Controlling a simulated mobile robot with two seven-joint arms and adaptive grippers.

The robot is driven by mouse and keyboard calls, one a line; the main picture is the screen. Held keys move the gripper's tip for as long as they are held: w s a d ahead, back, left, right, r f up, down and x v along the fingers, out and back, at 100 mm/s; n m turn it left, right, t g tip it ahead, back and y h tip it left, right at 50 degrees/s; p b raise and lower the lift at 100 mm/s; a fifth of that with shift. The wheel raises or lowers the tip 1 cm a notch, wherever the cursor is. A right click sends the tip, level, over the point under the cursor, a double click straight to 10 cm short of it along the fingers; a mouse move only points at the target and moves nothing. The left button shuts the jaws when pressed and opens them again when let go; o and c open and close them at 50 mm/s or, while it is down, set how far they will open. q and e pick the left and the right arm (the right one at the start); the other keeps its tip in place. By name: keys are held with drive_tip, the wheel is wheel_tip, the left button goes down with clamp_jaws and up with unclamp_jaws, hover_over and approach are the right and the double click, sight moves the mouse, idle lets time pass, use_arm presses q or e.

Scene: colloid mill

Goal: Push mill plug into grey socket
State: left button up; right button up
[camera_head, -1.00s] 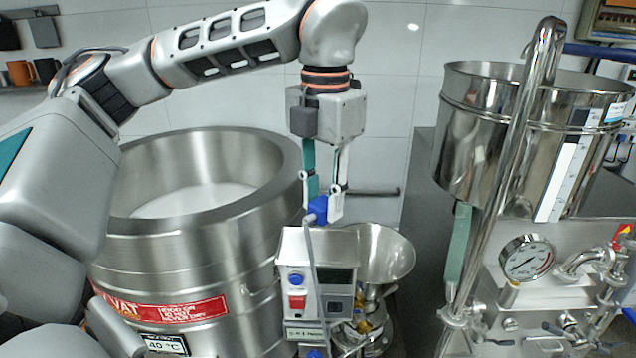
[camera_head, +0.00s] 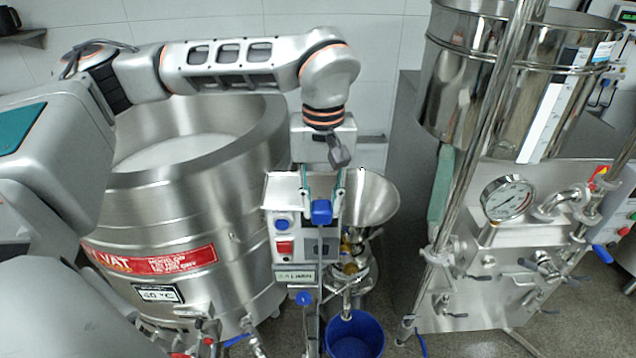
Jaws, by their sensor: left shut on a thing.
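My left gripper (camera_head: 323,206) points down in front of the colloid mill's control box (camera_head: 272,262). It is shut on the blue mill plug (camera_head: 321,213), whose grey cable (camera_head: 321,268) hangs down over the front of the box. The box carries a blue button, a red switch and a dark panel. I cannot make out the grey socket for certain. My right gripper is not in view.
A large steel vat (camera_head: 195,185) stands left of the mill. A steel tank (camera_head: 470,85) with a gauge (camera_head: 507,198) and pipes stands at right. A blue bucket (camera_head: 354,335) is on the floor below.

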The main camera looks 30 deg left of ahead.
sight(322, 207)
use_arm(q)
drive_tip(key=f+m, duration=0.1)
drive_tip(key=m, duration=0.1)
drive_tip(key=f+m, duration=0.1)
drive_tip(key=m, duration=0.1)
drive_tip(key=f+m, duration=0.1)
drive_tip(key=m, duration=0.1)
drive_tip(key=shift+d, duration=0.3)
drive_tip(key=shift+s, duration=0.1)
drive_tip(key=shift+a, duration=0.15)
